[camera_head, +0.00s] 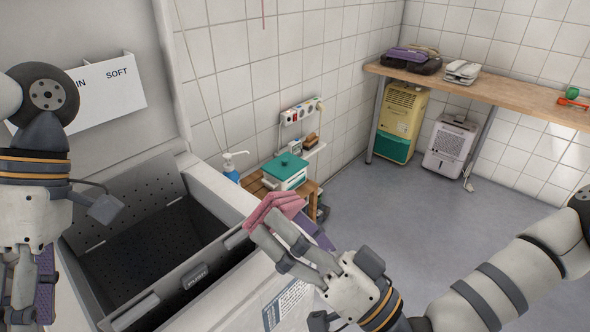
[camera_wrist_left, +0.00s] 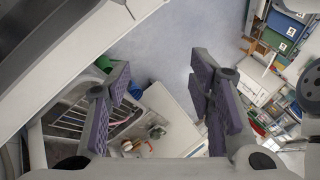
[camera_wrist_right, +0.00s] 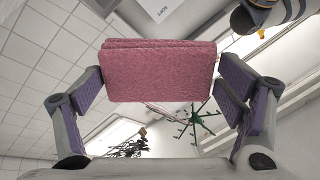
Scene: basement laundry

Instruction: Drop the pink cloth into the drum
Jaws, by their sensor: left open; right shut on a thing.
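The folded pink cloth (camera_head: 272,207) is in my right gripper (camera_head: 285,232). In the right wrist view the cloth (camera_wrist_right: 160,72) spans between the two fingers, folded edge upward. In the head view the cloth appears just right of the washer's opening, in front of its right rim; its height above the rim is hard to judge. The drum (camera_head: 150,258) is the dark perforated cavity under the raised lid, and looks empty where visible. My left gripper (camera_head: 28,290) is at the left edge, partly cut off. In the left wrist view it (camera_wrist_left: 160,80) is open and empty.
A small wooden stand (camera_head: 256,188) with a teal-lidded box (camera_head: 285,170) and a pump bottle (camera_head: 232,165) stands beyond the washer. A wooden counter (camera_head: 510,88) runs along the back right, with appliances below. The grey floor (camera_head: 420,205) between is clear.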

